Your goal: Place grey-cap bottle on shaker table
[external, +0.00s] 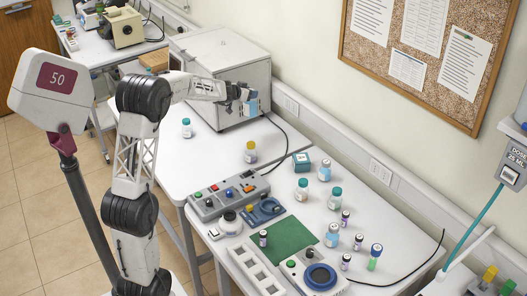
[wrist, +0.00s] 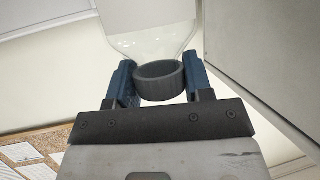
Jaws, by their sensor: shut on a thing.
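My gripper (external: 245,94) is raised at the end of my arm, in front of the large white cabinet. In the wrist view my gripper (wrist: 158,88) has its two blue fingers shut on either side of a dark grey cap. The cap belongs to a clear grey-cap bottle (wrist: 150,43), whose body runs out of the top of that view. In the external view the grey-cap bottle (external: 251,107) shows small and pale blue at the gripper. A device with a round dark blue platform (external: 320,276), which looks like the shaker table, stands at the front right of the bench. Its platform is empty.
The white cabinet (external: 238,93) is close behind the gripper. Several capped bottles and vials stand around the green mat (external: 289,241), near the blue platform. A control box (external: 229,196) and a white rack (external: 255,271) lie to the left. A cable runs along the right.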

